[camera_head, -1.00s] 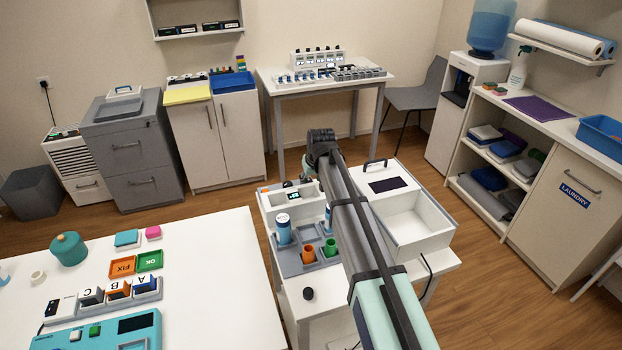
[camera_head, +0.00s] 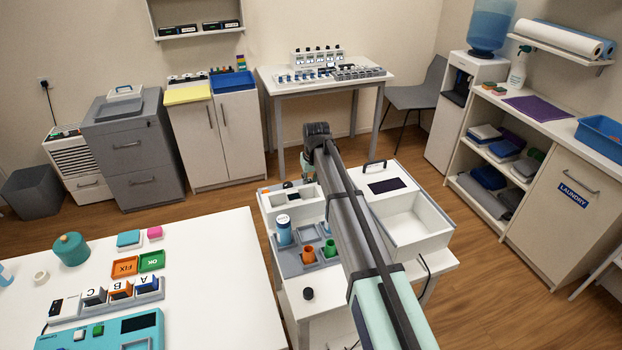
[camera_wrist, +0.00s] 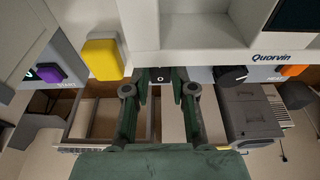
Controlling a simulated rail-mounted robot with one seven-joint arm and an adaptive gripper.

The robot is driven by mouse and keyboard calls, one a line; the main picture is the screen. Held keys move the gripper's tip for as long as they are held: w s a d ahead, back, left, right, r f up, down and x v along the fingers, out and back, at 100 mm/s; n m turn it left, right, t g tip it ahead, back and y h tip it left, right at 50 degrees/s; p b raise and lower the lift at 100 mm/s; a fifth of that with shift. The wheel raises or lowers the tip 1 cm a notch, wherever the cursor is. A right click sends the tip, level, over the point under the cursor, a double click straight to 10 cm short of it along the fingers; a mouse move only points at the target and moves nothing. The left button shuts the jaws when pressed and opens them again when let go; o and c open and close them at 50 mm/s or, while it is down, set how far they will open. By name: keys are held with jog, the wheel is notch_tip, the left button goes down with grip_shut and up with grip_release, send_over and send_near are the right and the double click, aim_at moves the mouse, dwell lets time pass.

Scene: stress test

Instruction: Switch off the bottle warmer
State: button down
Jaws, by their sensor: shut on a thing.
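The bottle warmer is a white machine with a recessed front and the name Quorvin; its body (camera_wrist: 195,35) fills the upper middle of the wrist view. A black switch (camera_wrist: 160,75) marked O sits low on its front. My gripper (camera_wrist: 161,82) has its dark green fingers on either side of this switch and is shut on it. A black knob (camera_wrist: 231,75) and an orange button (camera_wrist: 293,70) are to the right.
A yellow button (camera_wrist: 102,56) and a purple button (camera_wrist: 49,73) are to the left in the wrist view. In the head view, a white open box (camera_head: 415,222) stands right of my arm. Orange (camera_head: 309,254) and green (camera_head: 330,248) cups sit in a grey tray.

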jog(key=shift+w+a+g+p, duration=0.1)
jog(key=shift+w+g+p, duration=0.2)
jog(key=shift+g, duration=0.4)
jog(key=shift+s+h, duration=0.15)
jog(key=shift+h, duration=0.15)
jog(key=c, duration=1)
grip_release()
jog(key=shift+o, duration=0.2)
notch_tip(320, 180, up, 12)
jog(key=s, duration=0.1)
jog(key=shift+d, duration=0.25)
